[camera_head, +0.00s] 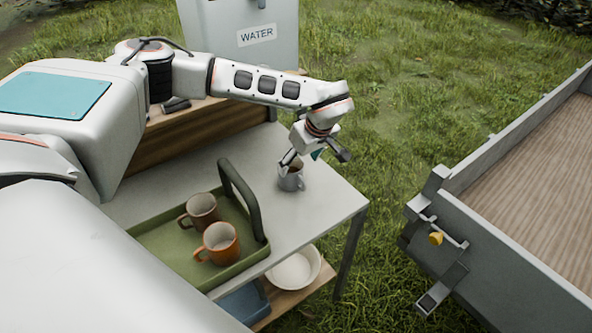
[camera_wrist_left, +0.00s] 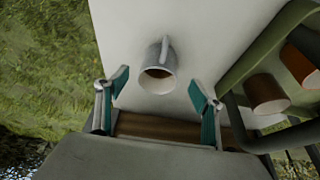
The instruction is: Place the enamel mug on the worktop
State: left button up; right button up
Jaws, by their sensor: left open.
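The grey enamel mug (camera_head: 291,180) stands on the pale worktop (camera_head: 330,205), near its far right part, beside the green tray. In the left wrist view the mug (camera_wrist_left: 160,72) shows its open top with brown inside, and its handle points away from the gripper. My left gripper (camera_head: 314,156) is open just above the mug. In the left wrist view the teal-padded fingers (camera_wrist_left: 160,88) are spread wide to either side of the mug, with a gap on both sides. My right gripper is not in view.
A green tray (camera_head: 170,258) with a tall dark handle (camera_head: 240,200) holds a brown mug (camera_head: 202,212) and an orange mug (camera_head: 220,243). A white bowl (camera_head: 295,268) sits on the lower shelf. A water container (camera_head: 240,30) stands behind. A grey trailer (camera_head: 520,245) is at right.

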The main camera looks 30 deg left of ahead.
pick_arm(q)
jog(key=shift+v, duration=1.25)
jog(key=shift+f, duration=0.1)
